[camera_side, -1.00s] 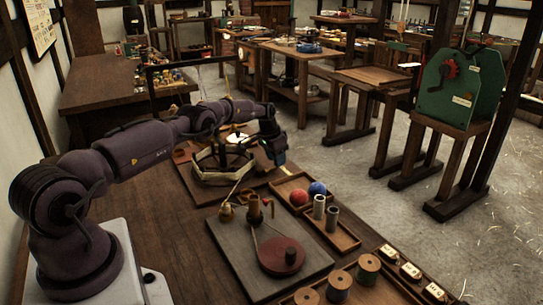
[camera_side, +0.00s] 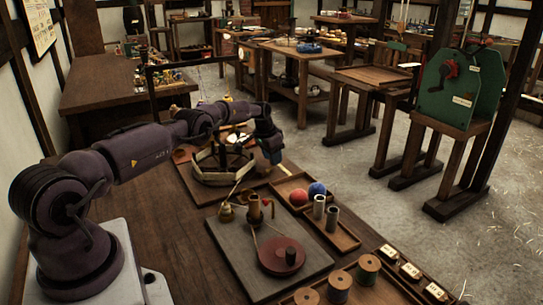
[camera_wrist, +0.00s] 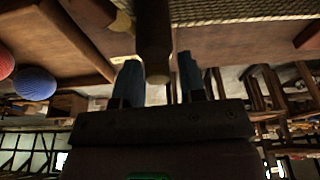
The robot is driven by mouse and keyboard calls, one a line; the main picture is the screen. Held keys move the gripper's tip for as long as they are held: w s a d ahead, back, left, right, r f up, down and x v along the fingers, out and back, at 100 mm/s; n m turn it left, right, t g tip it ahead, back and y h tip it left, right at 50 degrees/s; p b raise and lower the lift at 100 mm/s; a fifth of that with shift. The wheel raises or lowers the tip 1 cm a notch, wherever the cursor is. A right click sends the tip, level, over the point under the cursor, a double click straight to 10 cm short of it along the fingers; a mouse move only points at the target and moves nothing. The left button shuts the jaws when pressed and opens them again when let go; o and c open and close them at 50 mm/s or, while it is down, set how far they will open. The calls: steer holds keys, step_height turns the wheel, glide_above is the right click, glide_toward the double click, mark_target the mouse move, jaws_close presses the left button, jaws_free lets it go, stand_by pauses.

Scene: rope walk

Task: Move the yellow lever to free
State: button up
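My gripper (camera_wrist: 160,84) has its two blue-grey fingers apart. In the wrist view a dark wooden rod (camera_wrist: 156,45) shows in the gap between them; I cannot tell whether it touches either finger. A yellowish-tan piece (camera_wrist: 122,22) lies beside the rod at the upper left; I cannot tell whether it is the yellow lever. In the side view my gripper (camera_side: 272,154) points down at the right edge of an octagonal wooden frame (camera_side: 215,177). No lever is clearly recognisable there, and my arm hides part of the frame.
A grey board (camera_side: 235,251) with a dark red disc (camera_side: 281,256) and a brass bell-like piece (camera_side: 226,213) lies in front. Thick rope (camera_wrist: 240,10) crosses the wrist view.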

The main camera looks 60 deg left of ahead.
steer(key=shift+r, duration=0.1)
steer(key=shift+w+r+v, duration=0.1)
steer(key=shift+w+v, duration=0.15)
steer(key=shift+v, duration=0.85)
steer(key=shift+w+r+v, duration=0.1)
steer(key=shift+w+v, duration=0.2)
steer(key=shift+v, duration=0.85)
steer(key=shift+w+v, duration=0.25)
steer(key=shift+v, duration=0.85)
